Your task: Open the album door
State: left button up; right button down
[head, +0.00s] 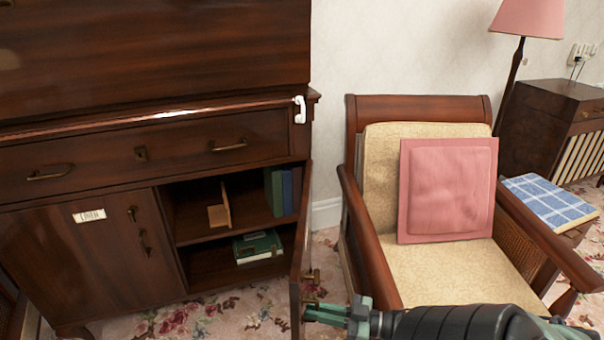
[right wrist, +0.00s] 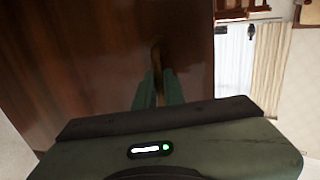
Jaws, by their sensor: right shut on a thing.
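A dark wooden cabinet (head: 70,150) stands at the left in the head view. Its right-hand door (head: 301,245) is swung wide open and shows nearly edge-on; it fills much of the right wrist view (right wrist: 110,60). The compartment behind it shows green and blue albums (head: 281,192) upright, more green books (head: 257,246) lying flat below, and a small wooden stand (head: 221,208). My right gripper (head: 312,308) is shut on the brass door handle, which shows between the fingers in the right wrist view (right wrist: 156,55). My left gripper is not in view.
A wooden armchair (head: 430,270) with a pink cushion (head: 447,190) stands close to the right of the open door. The cabinet's left door (head: 85,245), with a white label (head: 89,215), is closed. Floral carpet (head: 225,315) lies in front.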

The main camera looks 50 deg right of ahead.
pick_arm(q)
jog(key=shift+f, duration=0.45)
pick_arm(e)
jog(key=shift+s+d, duration=0.25)
jog(key=shift+s, duration=0.05)
jog(key=c, duration=1.8)
grip_release()
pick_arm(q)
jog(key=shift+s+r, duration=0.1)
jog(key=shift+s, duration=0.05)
